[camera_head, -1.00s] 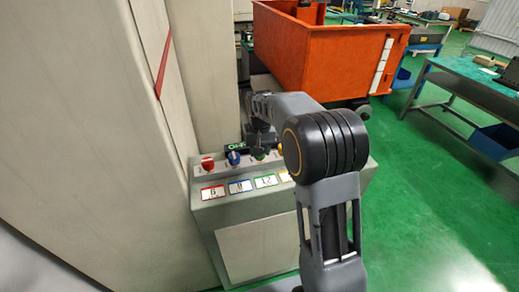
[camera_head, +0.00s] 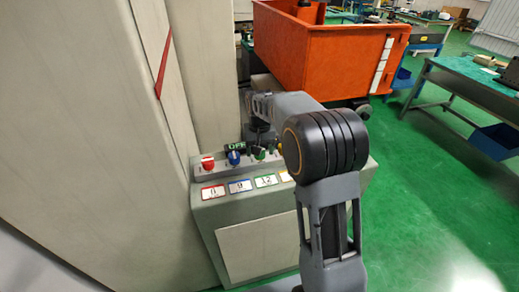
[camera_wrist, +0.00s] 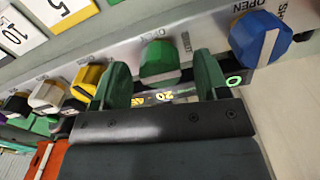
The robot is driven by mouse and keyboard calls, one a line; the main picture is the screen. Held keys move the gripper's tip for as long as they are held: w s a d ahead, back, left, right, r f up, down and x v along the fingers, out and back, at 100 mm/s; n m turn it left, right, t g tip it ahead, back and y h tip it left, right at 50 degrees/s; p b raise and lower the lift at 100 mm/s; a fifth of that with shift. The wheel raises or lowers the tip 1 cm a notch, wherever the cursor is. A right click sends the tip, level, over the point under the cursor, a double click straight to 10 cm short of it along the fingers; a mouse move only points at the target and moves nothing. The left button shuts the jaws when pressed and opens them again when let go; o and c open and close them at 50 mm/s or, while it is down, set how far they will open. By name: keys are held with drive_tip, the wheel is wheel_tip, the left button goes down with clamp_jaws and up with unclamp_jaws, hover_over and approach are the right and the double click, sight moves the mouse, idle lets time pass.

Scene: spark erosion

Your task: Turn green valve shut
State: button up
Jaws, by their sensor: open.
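The green valve (camera_wrist: 159,60) is a faceted knob on a grey strip in the wrist view, with a SHUT mark beside it. It also shows in the head view (camera_head: 260,154). My gripper (camera_wrist: 161,74) is open, with one green finger on each side of the knob. A gap shows between each finger and the knob; whether the fingers reach down to its depth I cannot tell. My gripper hides part of the strip below the knob. In the head view my arm covers much of the gripper.
A blue valve (camera_wrist: 261,38) stands to the right in the wrist view, and a yellow valve (camera_wrist: 87,82) to the left, close to the fingers. A red valve (camera_head: 207,163) is at the panel's left end. A tall pale cabinet wall (camera_head: 80,130) stands left; an orange bin (camera_head: 320,50) is behind.

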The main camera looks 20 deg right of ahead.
wheel_tip(320, 180, up, 14)
idle(0.6)
drive_tip(key=shift+f, duration=0.1)
wheel_tip(320, 180, down, 6)
drive_tip(key=s+r+n, duration=0.1)
drive_tip(key=s, duration=0.2)
drive_tip(key=s+f+n+t, duration=0.1)
drive_tip(key=s+f+t, duration=0.2)
drive_tip(key=s, duration=1.7)
drive_tip(key=shift+f+t, duration=0.2)
drive_tip(key=shift+t, duration=0.4)
